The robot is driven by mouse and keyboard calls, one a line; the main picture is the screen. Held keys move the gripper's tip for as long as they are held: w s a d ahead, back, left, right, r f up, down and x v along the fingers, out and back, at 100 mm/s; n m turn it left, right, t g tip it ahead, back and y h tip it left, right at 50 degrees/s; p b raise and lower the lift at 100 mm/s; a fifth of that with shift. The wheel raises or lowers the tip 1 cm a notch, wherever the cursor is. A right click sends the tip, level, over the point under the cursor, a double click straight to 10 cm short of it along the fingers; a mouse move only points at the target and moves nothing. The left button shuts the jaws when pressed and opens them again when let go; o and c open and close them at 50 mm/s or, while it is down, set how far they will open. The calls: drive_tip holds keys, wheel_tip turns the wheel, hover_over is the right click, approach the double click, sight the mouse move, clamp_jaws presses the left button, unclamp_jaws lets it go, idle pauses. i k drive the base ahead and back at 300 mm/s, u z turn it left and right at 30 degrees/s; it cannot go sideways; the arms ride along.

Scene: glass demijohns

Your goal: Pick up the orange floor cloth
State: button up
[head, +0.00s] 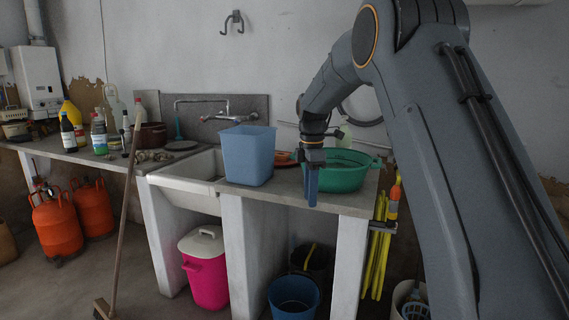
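My gripper (311,186) points down in front of the counter, just before the green basin (345,172). Its fingers overlap in this view, so I cannot tell whether it is open or shut. I see nothing hanging from it. A small flat orange-brown thing (284,158) lies on the counter between the blue bin and the green basin, partly hidden by the bin. It may be the orange floor cloth, but it is too small to tell.
The light-blue bin (247,155) stands on the counter beside the white sink (188,181), left of my gripper. Bottles and a pot crowd the counter's left end. Yellow and orange items (381,235) hang at its right end. A broom (126,215) leans in front.

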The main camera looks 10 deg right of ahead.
sight(282, 156)
drive_tip(key=u, duration=0.6)
drive_tip(key=i, duration=0.4)
drive_tip(key=u, duration=0.6)
drive_tip(key=i, duration=1.95)
drive_tip(key=z, duration=1.25)
drive_tip(key=i, duration=0.75)
drive_tip(key=z, duration=0.95)
